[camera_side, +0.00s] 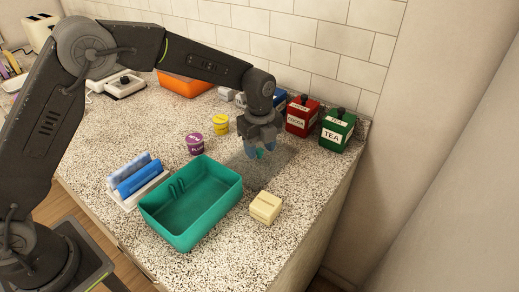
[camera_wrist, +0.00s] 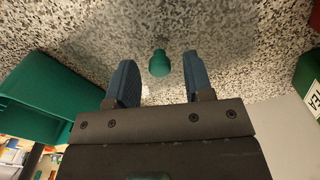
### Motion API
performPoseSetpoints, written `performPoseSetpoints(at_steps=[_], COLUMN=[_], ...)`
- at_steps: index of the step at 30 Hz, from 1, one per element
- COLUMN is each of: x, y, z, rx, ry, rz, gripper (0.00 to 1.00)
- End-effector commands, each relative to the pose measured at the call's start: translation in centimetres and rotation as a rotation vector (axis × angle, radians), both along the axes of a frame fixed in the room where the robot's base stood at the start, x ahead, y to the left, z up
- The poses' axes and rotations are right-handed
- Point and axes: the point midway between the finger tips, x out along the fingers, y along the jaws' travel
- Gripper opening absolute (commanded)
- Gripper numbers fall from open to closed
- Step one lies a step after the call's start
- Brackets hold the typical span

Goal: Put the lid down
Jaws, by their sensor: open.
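My gripper (camera_side: 261,150) is open over the worktop, right of the teal box (camera_side: 232,180). In the wrist view, a small green knob (camera_wrist: 159,64) shows between the tips of the open fingers (camera_wrist: 160,75), apart from both. Its teal-green colour also shows at the fingertips in the side view (camera_side: 260,154). A smoother, greyer patch surrounds the knob; I cannot tell whether this is a clear lid or shadow. The teal box is open-topped and looks empty, and its side shows at left in the wrist view (camera_wrist: 45,95).
A cream block (camera_side: 265,207) sits right of the teal box. Red COCOA (camera_side: 301,118) and green TEA (camera_side: 336,131) canisters stand behind right, near the wall. A purple tub (camera_side: 195,144), a yellow tub (camera_side: 219,125) and a white rack (camera_side: 137,190) holding blue items are left.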

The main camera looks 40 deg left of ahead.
Motion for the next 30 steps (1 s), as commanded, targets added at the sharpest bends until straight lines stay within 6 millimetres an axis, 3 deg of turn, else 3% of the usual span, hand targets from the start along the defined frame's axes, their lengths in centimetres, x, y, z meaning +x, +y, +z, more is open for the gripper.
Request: performPoseSetpoints(at_steps=[12, 18, 26, 30], x=[0.0, 0.0, -0.1, -1.5], y=[0.0, 0.0, 0.1, 1.0], z=[8.5, 10.6, 11.2, 13.2], rx=[-0.001, 0.0, -0.001, -0.008], ry=[-0.004, -0.001, -0.002, -0.034], rz=[0.0, 0.0, 0.007, 0.12], gripper=[0.47, 0.47, 0.47, 0.47])
